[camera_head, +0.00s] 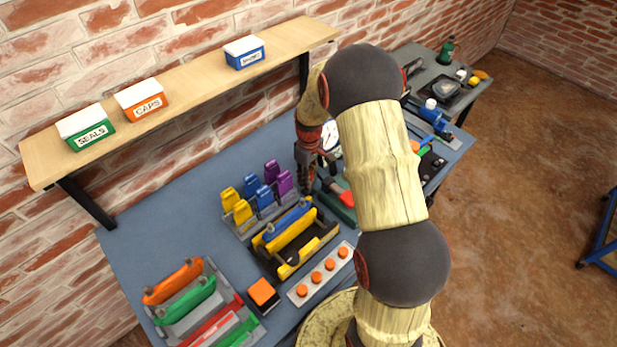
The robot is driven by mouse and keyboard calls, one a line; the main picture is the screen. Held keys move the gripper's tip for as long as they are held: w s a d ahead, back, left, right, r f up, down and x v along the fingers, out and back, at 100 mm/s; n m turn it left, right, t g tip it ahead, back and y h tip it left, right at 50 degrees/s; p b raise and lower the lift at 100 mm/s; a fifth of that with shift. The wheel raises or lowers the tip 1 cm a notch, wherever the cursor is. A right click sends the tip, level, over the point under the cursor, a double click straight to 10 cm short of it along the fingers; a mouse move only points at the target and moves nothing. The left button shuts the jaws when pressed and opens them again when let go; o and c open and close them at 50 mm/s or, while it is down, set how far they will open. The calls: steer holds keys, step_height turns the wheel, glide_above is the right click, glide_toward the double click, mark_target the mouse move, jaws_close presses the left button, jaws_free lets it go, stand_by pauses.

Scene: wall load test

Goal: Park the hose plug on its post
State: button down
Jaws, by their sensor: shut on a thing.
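My gripper (308,184), dark with red parts, points down over the back middle of the blue-grey bench (160,222). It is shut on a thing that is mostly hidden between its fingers. This appears to be the hose plug, but its shape is too small to make out. I cannot tell whether the thing touches anything below. I cannot pick out the post for certain. A white round dial (328,135) is partly hidden just right of my gripper. A green block with a red part (347,199) lies to the right of the fingertips, partly behind my arm.
Yellow, blue and purple clips (262,195) stand in a rack left of my gripper. A yellow-and-black tote (288,258) and a strip of orange knobs (316,278) are nearer. The wall shelf (190,84) carries three labelled boxes.

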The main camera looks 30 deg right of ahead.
steer(key=shift+f, duration=0.25)
steer(key=c, duration=1.4)
jaws_free()
steer(key=shift+o, duration=0.7)
steer(key=shift+o, duration=0.8)
steer(key=shift+r+p, duration=2.5)
steer(key=shift+r, duration=1.5)
